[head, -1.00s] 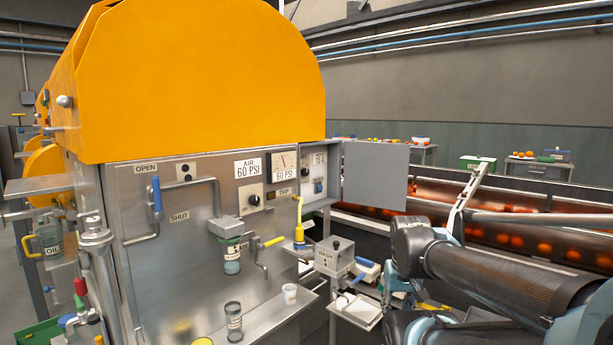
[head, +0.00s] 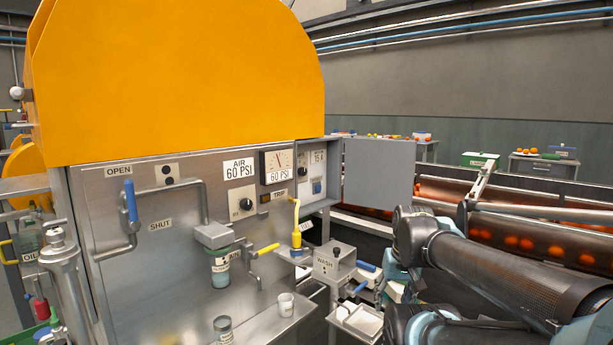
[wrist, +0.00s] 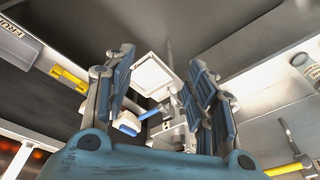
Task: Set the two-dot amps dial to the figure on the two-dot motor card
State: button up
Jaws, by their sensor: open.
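An open grey electrical box (head: 332,165) sits at the right end of the machine panel. In it are a small card that seems to read 15 A (head: 318,157), a black dial (head: 303,172) and a blue button (head: 317,187). The dial's setting and any dots on these are too small to read. A plate with two black dots (head: 161,174) is on the left of the panel. My gripper (wrist: 160,62) is open and empty in the wrist view, over a white tray and blue-handled items; in the head view I cannot make it out clearly.
The box door (head: 378,178) stands open to the right. A black knob (head: 245,204) is below the AIR 60 PSI label (head: 238,170). A yellow-handled lever (head: 296,235) and the WASH box (head: 333,262) stand out below the electrical box.

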jog(key=w+a+r+m+t+y, duration=0.25)
jog(key=w+a+r+y, duration=0.35)
jog(key=w+a, duration=0.4)
jog(key=m+t+y, duration=0.6)
jog(key=m+y, duration=0.1)
jog(key=m, duration=0.5)
send_near(304, 172)
jog(key=shift+n, duration=0.25)
jog(key=x, duration=0.9)
jog(key=shift+w+a, duration=0.1)
jog(key=shift+w, duration=0.15)
jog(key=c, duration=1.1)
